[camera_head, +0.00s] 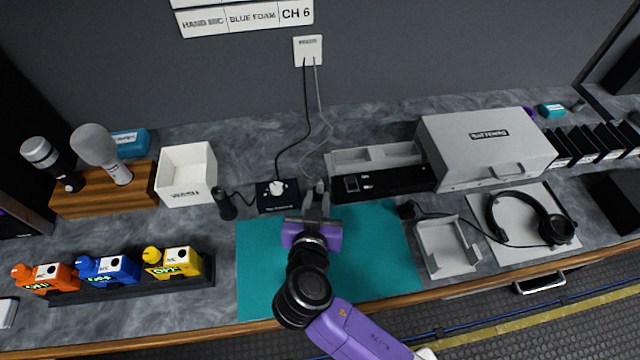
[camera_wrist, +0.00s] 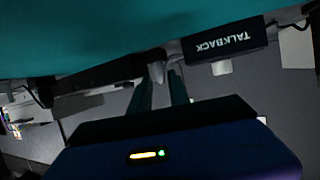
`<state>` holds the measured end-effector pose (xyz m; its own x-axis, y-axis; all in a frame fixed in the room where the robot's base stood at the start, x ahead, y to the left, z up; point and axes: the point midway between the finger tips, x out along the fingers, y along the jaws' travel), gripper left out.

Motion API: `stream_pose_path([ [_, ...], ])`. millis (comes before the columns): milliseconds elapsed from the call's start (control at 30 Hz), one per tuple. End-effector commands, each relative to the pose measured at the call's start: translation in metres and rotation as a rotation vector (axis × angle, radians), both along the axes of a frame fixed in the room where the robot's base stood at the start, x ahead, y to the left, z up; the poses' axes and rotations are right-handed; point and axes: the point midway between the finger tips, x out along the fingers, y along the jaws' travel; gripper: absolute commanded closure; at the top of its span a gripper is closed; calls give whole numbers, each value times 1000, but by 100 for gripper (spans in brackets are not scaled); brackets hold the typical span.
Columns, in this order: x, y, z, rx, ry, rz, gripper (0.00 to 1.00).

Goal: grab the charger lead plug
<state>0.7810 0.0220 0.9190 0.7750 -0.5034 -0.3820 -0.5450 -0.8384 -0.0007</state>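The charger lead plug appears to be the small light-grey piece (camera_head: 320,186) at the end of the grey cable, just beyond my fingertips. It also shows in the wrist view (camera_wrist: 157,71), in line with the gap between my fingers and nearer the left one. My gripper (camera_head: 315,201) is above the back edge of the teal mat (camera_head: 375,235). Its fingers (camera_wrist: 162,82) stand apart. I cannot tell whether either finger touches the plug. The grey cable (camera_head: 320,100) runs down from the wall socket (camera_head: 308,50).
The black talkback box (camera_head: 268,203) is close on the left, and it shows in the wrist view (camera_wrist: 224,41). A black unit (camera_head: 400,181) is close on the right. A white tray (camera_head: 448,246) and headset (camera_head: 555,228) lie farther right. The mat is otherwise bare.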

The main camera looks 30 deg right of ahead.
Motion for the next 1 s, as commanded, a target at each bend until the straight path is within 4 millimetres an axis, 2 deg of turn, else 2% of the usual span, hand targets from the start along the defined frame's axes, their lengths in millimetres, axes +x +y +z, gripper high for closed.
stream_pose_path([
  [233, 26, -19, -10, 0, 1, -1, 78],
  [533, 30, -22, -14, 1, 1, 0, 78],
  [567, 30, -22, -14, 0, 1, 0, 80],
  [667, 30, -21, -14, 0, 1, 0, 99],
  [1000, 30, -21, -14, 0, 1, 1, 100],
])
